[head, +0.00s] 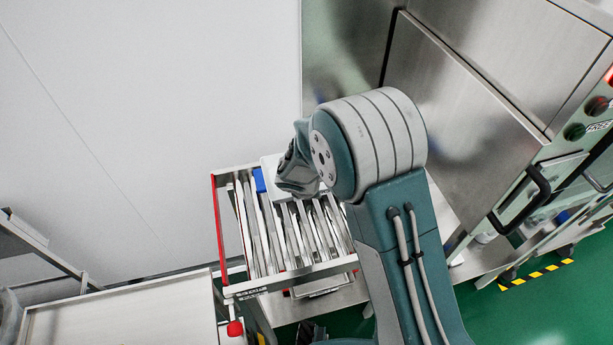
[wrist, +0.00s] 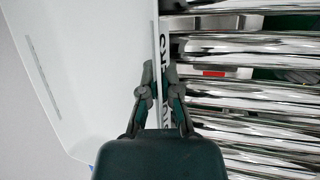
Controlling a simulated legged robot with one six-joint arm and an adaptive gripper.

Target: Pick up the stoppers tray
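A white tray (wrist: 95,70) fills the left of the wrist view, with dark lettering on its side wall. The lettering is only partly readable, so I cannot tell which tray it is. My gripper (wrist: 159,72) has one finger on each side of that wall, drawn close together on it. In the head view a white piece (head: 268,162), likely this tray, shows behind my wrist at the far end of the rack. My fingers are hidden there by my arm.
The tray is beside a rack of shiny metal rails (head: 285,235) with a red side bar (head: 219,220). A blue piece (head: 260,181) is at its far end. The steel washer (head: 450,90) stands right. An empty cart top (head: 120,315) is at lower left.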

